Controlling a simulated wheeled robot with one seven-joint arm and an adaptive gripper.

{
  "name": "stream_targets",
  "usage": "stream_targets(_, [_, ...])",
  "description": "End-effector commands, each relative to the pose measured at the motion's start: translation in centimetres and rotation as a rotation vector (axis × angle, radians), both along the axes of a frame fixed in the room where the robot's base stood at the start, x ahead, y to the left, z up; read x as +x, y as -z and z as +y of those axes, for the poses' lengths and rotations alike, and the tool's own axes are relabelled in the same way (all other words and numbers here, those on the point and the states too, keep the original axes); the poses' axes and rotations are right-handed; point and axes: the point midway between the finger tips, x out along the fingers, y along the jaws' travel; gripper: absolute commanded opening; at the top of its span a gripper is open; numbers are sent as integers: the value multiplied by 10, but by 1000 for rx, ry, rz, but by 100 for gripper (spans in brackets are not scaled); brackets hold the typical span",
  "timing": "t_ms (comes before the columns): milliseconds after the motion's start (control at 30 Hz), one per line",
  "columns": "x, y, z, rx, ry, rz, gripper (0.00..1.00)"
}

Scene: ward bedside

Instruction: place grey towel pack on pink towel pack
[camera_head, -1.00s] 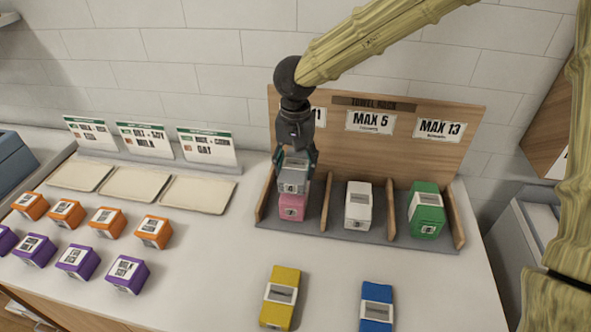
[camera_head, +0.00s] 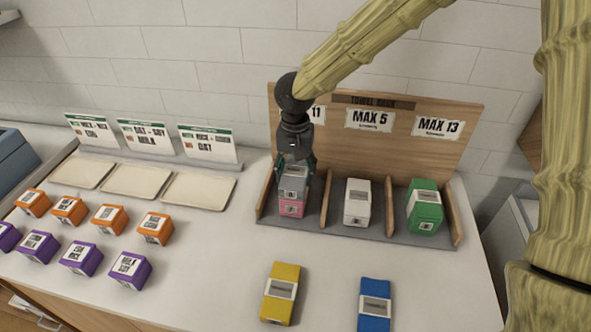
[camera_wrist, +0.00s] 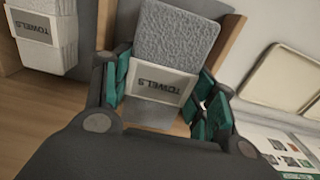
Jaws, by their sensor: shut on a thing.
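The grey towel pack (camera_head: 293,184) is in the left compartment of the towel rack, directly above the pink towel pack (camera_head: 291,208). The two look to be in contact in the head view, with no clear gap. My gripper (camera_head: 296,172) comes down from above and is shut on the grey pack. In the wrist view its green-padded fingers (camera_wrist: 160,100) are on both sides of the grey pack (camera_wrist: 175,45), which has a white TOWELS label. The pink pack is hidden in the wrist view.
The rack (camera_head: 400,100) has wooden dividers; a white pack (camera_head: 357,203) and a green pack (camera_head: 425,206) fill its other compartments. Yellow (camera_head: 281,293) and blue (camera_head: 374,304) packs lie in front. Trays (camera_head: 137,181) and several orange and purple boxes are at left.

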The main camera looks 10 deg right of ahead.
Motion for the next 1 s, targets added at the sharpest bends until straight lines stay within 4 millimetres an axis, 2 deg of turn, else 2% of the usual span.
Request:
stream_targets(33, [0, 0, 0, 0, 0, 0, 60])
stream_targets(133, [0, 0, 0, 0, 0, 0, 78])
stream_targets(600, [0, -2, 0, 0, 1, 0, 78])
stream_targets(767, [1, -22, 0, 3, 2, -2, 78])
stream_targets(1000, [1, -66, 0, 4, 2, -4, 78])
